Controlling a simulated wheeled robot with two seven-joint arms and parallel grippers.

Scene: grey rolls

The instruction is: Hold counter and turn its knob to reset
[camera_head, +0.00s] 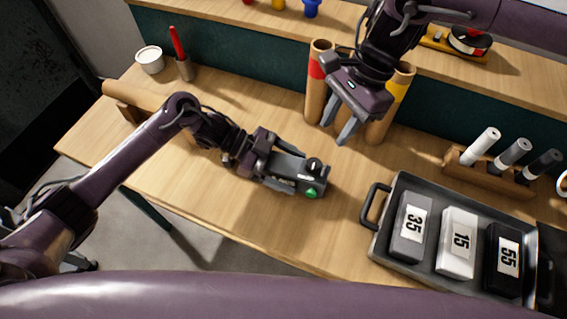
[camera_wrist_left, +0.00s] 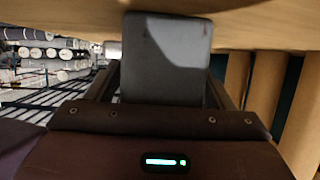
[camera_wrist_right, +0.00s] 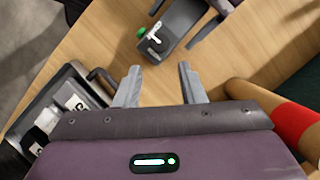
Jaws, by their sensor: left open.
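The counter (camera_head: 285,173) is a dark grey box with a black knob and a green button at its right end, on the wooden table. My left gripper (camera_head: 276,166) is open, with its fingers on either side of the counter's left part. In the left wrist view the counter's grey body (camera_wrist_left: 165,58) fills the space between the fingers; contact is unclear. My right gripper (camera_head: 347,131) is open and empty, above the table and to the upper right of the counter. In the right wrist view the counter (camera_wrist_right: 178,25) lies beyond the fingertips (camera_wrist_right: 160,75).
A tray (camera_head: 374,240) holding blocks numbered 35, 15 and 55 stands at the right. Cardboard rolls (camera_head: 316,85) stand behind my right gripper. A wooden rack (camera_head: 500,180) holds three small rolls. A white cup (camera_head: 150,60) and red pen are at the back left.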

